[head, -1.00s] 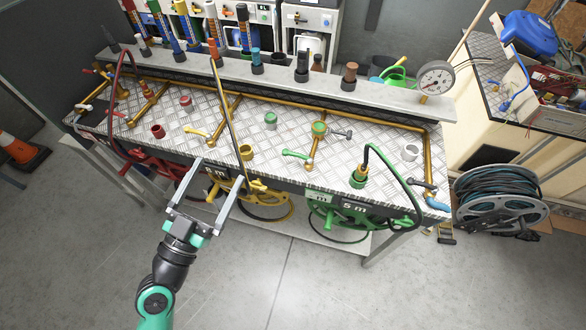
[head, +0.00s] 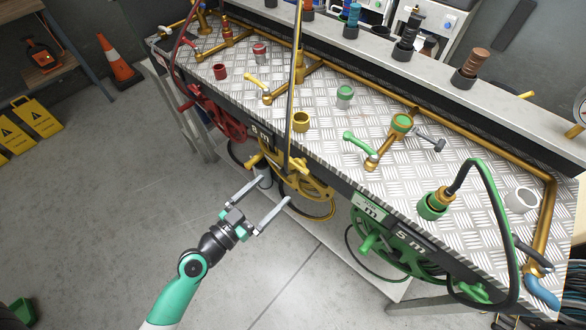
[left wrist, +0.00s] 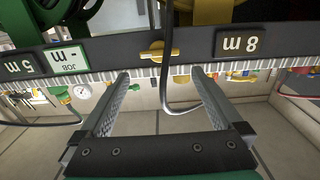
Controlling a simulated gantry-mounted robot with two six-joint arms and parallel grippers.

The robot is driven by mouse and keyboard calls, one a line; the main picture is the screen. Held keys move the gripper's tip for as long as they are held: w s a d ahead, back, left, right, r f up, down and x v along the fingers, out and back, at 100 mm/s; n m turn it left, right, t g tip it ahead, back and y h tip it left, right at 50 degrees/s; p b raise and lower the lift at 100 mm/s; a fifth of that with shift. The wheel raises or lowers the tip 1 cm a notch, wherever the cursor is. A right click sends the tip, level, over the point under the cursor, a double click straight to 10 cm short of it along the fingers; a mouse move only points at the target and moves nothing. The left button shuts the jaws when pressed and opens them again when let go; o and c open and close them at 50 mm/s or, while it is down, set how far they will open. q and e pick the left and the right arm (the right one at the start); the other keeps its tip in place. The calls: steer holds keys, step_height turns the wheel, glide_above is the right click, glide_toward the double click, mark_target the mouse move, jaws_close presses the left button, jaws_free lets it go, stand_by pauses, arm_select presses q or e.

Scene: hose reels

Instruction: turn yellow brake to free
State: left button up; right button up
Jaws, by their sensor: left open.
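The yellow brake (head: 297,163) is a small handle on the bench's front strip, above the yellow reel (head: 318,190). In the left wrist view, the brake (left wrist: 152,54) sits between the upside-down "JOB m" and "8 m" plates, its bar lying roughly along the strip. A dark hose hangs over part of it. My left gripper (head: 274,188) is open and empty in front of the bench, apart from the brake. In the wrist view its fingertips (left wrist: 160,73) point toward the brake, which shows between and beyond them. My right gripper is not in view.
The dark hose (head: 292,90) runs down past the brake. A red reel (head: 218,115) is to the left and a green reel (head: 390,245) to the right. Valves and pipes cover the metal bench top (head: 300,80).

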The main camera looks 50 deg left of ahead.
mark_target(296, 167)
arm_select(q)
steer(key=w, duration=0.3)
steer(key=w+p, duration=0.1)
steer(key=w, duration=0.2)
steer(key=w+a, duration=0.1)
steer(key=w, duration=0.2)
steer(key=shift+w+r, duration=0.1)
steer(key=shift+w, duration=0.25)
steer(key=c, duration=1)
